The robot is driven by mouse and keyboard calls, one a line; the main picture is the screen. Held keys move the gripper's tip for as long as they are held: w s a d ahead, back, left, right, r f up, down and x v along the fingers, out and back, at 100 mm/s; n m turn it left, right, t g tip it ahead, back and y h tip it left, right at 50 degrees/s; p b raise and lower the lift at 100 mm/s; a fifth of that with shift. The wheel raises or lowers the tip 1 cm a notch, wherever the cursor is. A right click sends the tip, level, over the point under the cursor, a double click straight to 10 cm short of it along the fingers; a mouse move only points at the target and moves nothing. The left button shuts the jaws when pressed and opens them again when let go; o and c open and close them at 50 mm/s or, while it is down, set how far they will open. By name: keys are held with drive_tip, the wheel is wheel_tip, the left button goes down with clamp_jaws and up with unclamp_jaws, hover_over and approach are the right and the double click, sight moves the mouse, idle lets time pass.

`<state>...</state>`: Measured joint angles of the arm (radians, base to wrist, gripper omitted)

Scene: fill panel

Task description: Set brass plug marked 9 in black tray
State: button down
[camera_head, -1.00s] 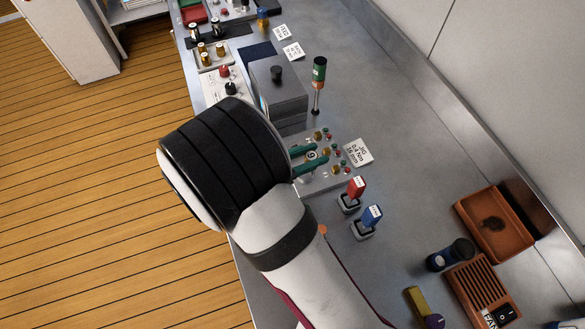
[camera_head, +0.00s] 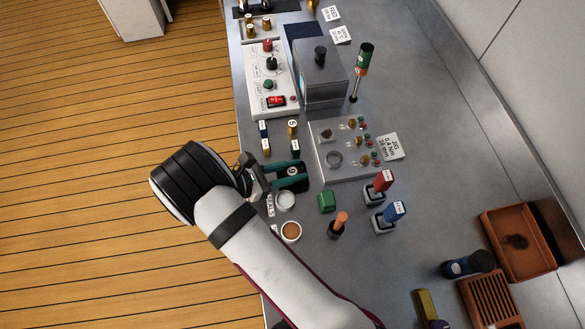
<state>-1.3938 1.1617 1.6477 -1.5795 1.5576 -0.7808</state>
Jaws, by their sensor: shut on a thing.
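The brass plug marked 9 (camera_head: 293,171) shows its round numbered top between the two green fingers of my gripper (camera_head: 290,172). My gripper is shut on this plug. The small black tray (camera_head: 302,186) is directly under the fingers and the plug in the head view. I cannot tell whether the plug touches the tray floor or is held just above it. The fingers hide part of the tray and the sides of the plug.
A grey jig block (camera_head: 323,174) with small fittings lies right of the tray. Another brass plug marked 5 (camera_head: 292,128) stands behind. A green block (camera_head: 327,201), an orange-handled tool (camera_head: 338,224) and two round cups are nearby in front.

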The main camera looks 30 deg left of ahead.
drive_tip(key=shift+f, duration=0.1)
drive_tip(key=c, duration=0.6)
unclamp_jaws()
